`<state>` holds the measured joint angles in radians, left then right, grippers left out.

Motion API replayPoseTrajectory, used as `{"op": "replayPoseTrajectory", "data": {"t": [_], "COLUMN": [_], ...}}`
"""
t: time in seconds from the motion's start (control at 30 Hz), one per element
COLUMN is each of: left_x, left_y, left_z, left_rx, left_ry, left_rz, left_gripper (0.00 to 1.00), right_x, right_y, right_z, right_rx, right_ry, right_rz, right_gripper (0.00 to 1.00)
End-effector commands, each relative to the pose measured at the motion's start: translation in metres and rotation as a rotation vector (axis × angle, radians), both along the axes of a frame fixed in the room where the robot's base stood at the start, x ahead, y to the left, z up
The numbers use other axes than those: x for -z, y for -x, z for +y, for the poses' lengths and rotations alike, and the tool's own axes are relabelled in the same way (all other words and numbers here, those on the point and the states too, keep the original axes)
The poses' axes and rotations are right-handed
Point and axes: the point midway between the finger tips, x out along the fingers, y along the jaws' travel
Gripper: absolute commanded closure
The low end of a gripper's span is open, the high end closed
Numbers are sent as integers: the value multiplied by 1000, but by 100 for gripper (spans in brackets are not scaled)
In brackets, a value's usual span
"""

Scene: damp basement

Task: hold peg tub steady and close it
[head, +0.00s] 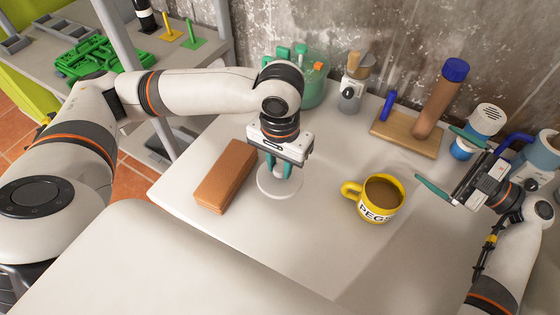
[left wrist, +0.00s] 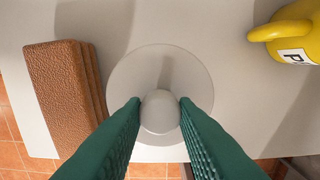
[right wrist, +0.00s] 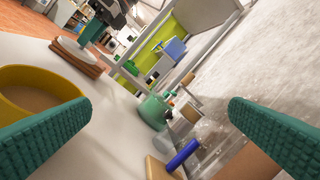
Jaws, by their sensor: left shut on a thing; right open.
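The peg tub (head: 374,211) is a yellow mug-shaped tub with a handle on its left and "PEGS" lettering. It stands upright and open on the table, with brown showing inside. Its rim shows in the right wrist view (right wrist: 40,76). A pale round lid (head: 281,190) with a knob is left of the tub, apart from it. My left gripper (head: 279,172) is shut on the lid's knob (left wrist: 160,112); I cannot tell whether the lid touches the table. My right gripper (head: 448,162) is open and empty, right of the tub and apart from it.
A brown brick-like block (head: 226,176) lies just left of the lid. At the back stand a green container (head: 314,88), a dispenser (head: 352,92), a wooden board with a brown post (head: 436,100), and a blue-and-white canister (head: 482,125). The table in front of the tub is clear.

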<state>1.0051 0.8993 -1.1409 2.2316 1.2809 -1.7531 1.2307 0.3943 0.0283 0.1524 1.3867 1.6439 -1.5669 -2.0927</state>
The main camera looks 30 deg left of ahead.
Motion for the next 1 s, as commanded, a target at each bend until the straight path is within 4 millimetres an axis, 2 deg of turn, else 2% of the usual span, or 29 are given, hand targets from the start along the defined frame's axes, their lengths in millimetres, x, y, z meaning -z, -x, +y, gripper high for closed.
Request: {"op": "replayPoseTrajectory", "data": {"t": [0.2,0.4,0.67,1.0], "left_x": [0,0,0,0], "left_y": [0,0,0,0], "left_z": [0,0,0,0], "left_rx": [0,0,0,0], "left_ry": [0,0,0,0], "left_rz": [0,0,0,0], "left_gripper": [96,96,96,96], "right_x": [46,72,83,96], "right_y": [44,75,87,86], "right_z": [-5,-4,4,48], "right_rx": [-54,-62,-61,-61], "right_ry": [203,304,336,332], "right_rz": [418,672,764,761], "right_gripper": [0,0,0,0]}}
